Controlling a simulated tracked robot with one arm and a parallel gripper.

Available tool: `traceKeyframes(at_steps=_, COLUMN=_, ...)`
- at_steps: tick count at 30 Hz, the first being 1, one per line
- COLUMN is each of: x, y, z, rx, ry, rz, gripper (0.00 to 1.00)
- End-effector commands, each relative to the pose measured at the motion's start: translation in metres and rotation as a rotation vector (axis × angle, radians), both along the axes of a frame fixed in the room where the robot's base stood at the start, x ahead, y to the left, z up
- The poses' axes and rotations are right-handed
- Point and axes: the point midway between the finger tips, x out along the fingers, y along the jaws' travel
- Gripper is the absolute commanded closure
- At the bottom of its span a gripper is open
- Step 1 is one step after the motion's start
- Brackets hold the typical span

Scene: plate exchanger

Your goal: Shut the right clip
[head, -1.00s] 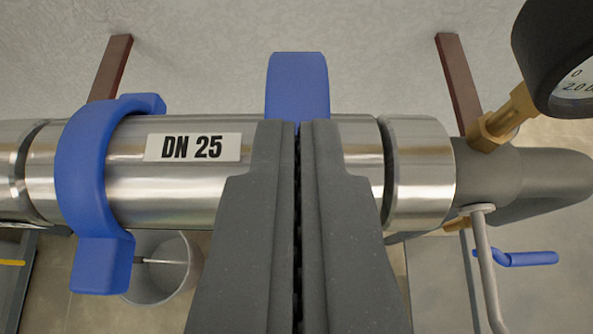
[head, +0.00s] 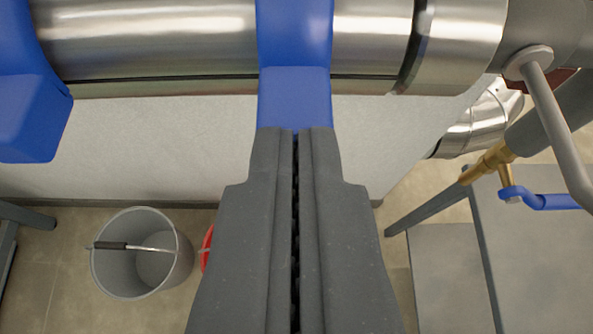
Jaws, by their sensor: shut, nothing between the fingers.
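The right clip (head: 294,35) is a blue band that runs down across the front of the steel pipe (head: 150,35) at top centre. Its blue tab (head: 295,95) hangs below the pipe's lower edge. My gripper (head: 297,130) is shut and empty, with its fingertips overlapping the bottom of that tab in the picture. I cannot tell whether they touch. The fingers hide the tab's lower end. The top of the clip is out of frame, so I cannot tell how tightly it sits on the pipe.
The left blue clip (head: 30,100) is at the left edge. A grey handle rod (head: 555,125) and a blue valve lever (head: 550,201) are at right. A grey bucket (head: 140,270) and part of a red object (head: 207,250) are on the floor. A pale wall (head: 160,150) lies behind.

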Motion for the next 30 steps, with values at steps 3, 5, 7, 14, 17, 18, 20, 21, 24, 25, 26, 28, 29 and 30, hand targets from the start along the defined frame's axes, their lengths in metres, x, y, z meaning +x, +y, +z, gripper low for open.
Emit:
traceKeyframes(at_steps=3, x=0.001, y=0.006, z=-0.027, rx=0.009, ry=0.037, rz=0.018, gripper=1.00)
traceKeyframes(at_steps=5, x=0.002, y=0.006, z=-0.026, rx=0.009, ry=0.034, rz=0.017, gripper=1.00)
traceKeyframes(at_steps=7, x=0.003, y=0.006, z=-0.026, rx=0.008, ry=0.031, rz=0.016, gripper=1.00)
traceKeyframes(at_steps=14, x=0.008, y=0.006, z=-0.024, rx=0.006, ry=0.023, rz=0.012, gripper=1.00)
traceKeyframes(at_steps=17, x=0.010, y=0.005, z=-0.023, rx=0.005, ry=0.021, rz=0.012, gripper=1.00)
traceKeyframes(at_steps=18, x=0.011, y=0.005, z=-0.023, rx=0.005, ry=0.020, rz=0.011, gripper=1.00)
traceKeyframes(at_steps=20, x=0.012, y=0.005, z=-0.023, rx=0.005, ry=0.020, rz=0.010, gripper=1.00)
traceKeyframes(at_steps=21, x=0.013, y=0.005, z=-0.023, rx=0.005, ry=0.020, rz=0.010, gripper=1.00)
traceKeyframes(at_steps=24, x=0.014, y=0.004, z=-0.026, rx=0.003, ry=0.021, rz=0.008, gripper=1.00)
traceKeyframes(at_steps=25, x=0.014, y=0.004, z=-0.027, rx=0.003, ry=0.021, rz=0.008, gripper=1.00)
traceKeyframes(at_steps=26, x=0.013, y=0.004, z=-0.028, rx=0.003, ry=0.021, rz=0.008, gripper=1.00)
traceKeyframes(at_steps=28, x=0.010, y=0.003, z=-0.033, rx=0.004, ry=0.020, rz=0.008, gripper=1.00)
traceKeyframes(at_steps=29, x=0.008, y=0.003, z=-0.035, rx=0.004, ry=0.020, rz=0.009, gripper=1.00)
traceKeyframes(at_steps=30, x=0.004, y=0.003, z=-0.038, rx=0.004, ry=0.020, rz=0.009, gripper=1.00)
